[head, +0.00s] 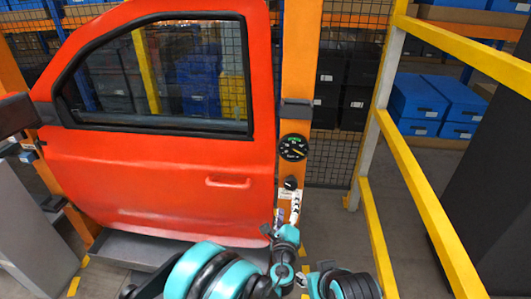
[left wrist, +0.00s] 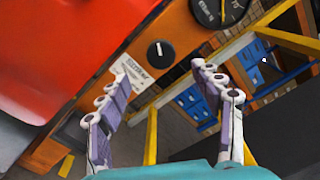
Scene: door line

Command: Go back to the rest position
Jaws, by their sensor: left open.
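My left gripper (head: 288,212) is low in the middle of the head view, in front of the lower part of an orange post (head: 291,155). In the left wrist view its two fingers (left wrist: 157,70) are spread apart with nothing between them. A black knob (head: 290,183) on the post lies beyond the fingers; it also shows in the left wrist view (left wrist: 160,52). A red car door (head: 160,175) hangs left of the post.
A round black gauge (head: 293,148) sits on the post above the knob. A yellow railing (head: 412,178) runs along the right, with a dark panel (head: 490,170) beyond it. Blue bins (head: 418,97) stand behind. Grey floor is open between post and railing.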

